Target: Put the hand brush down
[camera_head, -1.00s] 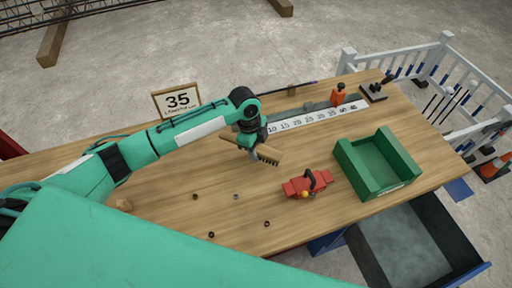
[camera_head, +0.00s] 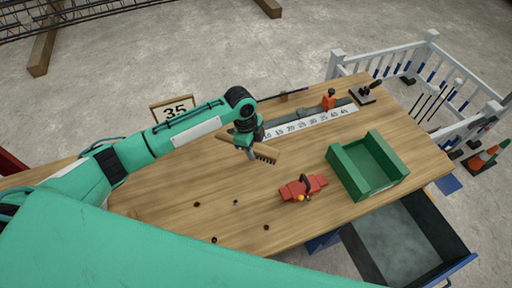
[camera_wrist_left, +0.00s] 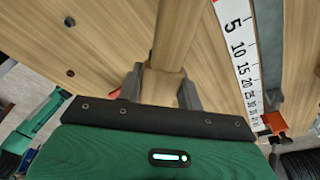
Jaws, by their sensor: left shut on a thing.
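The hand brush (camera_head: 262,153) is a wooden bar with dark bristles at its right end. My left gripper (camera_head: 248,146) is shut on it above the middle of the workbench. In the left wrist view the brush's wooden handle (camera_wrist_left: 174,50) runs up between the two fingers of my left gripper (camera_wrist_left: 162,88). I cannot tell whether the bristles touch the wooden bench top (camera_head: 180,225). My right gripper is not in view.
A red clamp-like tool (camera_head: 302,188) and green open box (camera_head: 333,158) stand to the right. A numbered ruler strip (camera_head: 310,124) lies behind the brush. A "35" sign (camera_head: 173,112) stands at the back. An open drawer (camera_head: 440,230) juts out right.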

